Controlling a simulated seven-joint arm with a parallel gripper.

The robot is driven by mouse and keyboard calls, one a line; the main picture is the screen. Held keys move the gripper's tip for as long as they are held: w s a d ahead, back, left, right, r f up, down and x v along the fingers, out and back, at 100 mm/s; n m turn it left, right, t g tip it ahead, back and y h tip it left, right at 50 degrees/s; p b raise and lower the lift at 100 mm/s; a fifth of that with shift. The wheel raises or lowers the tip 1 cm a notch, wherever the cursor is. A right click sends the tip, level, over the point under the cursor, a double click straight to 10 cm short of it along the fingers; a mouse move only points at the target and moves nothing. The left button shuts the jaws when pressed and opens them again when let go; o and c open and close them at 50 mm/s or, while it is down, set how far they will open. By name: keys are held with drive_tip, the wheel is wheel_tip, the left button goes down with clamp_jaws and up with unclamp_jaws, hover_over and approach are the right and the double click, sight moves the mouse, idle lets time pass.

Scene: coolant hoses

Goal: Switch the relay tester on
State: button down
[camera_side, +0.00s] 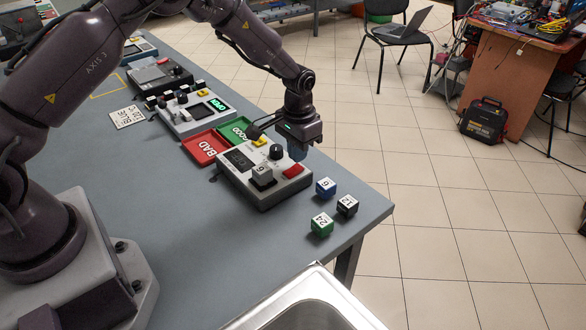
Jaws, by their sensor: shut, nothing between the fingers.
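The grey box that looks like the relay tester (262,190) stands near the table's right edge. It has a dark display (238,160), a black knob (276,152), a yellow button (259,140) and a red switch (293,171). A cube marked with a digit (262,172) sits in its black socket. The display shows no lit text that I can make out. My gripper (297,154) is shut and empty, pointing down just above and behind the red switch. I cannot tell whether its fingertips touch the box.
Blue (326,187), black (347,205) and green (321,224) numbered cubes lie in front of the tester. Red BAD (205,147) and green GOOD (235,128) trays lie behind it. Another box (193,112) has a lit green display. A metal tray (310,305) is at the front.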

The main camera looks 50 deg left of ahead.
sight(286, 175)
drive_tip(key=shift+f, duration=1.35)
idle(0.6)
drive_tip(key=shift+r, duration=3.55)
drive_tip(key=s, duration=0.3)
drive_tip(key=shift+s+f+g, duration=0.15)
drive_tip(key=shift+s+g, duration=0.1)
drive_tip(key=shift+g, duration=0.15)
drive_tip(key=s+d+r+t, duration=0.1)
drive_tip(key=s+r+t, duration=0.5)
drive_tip(key=s+r, duration=1.7)
drive_tip(key=shift+s+r, duration=0.4)
drive_tip(key=shift+s, duration=0.75)
drive_tip(key=shift+d, duration=0.1)
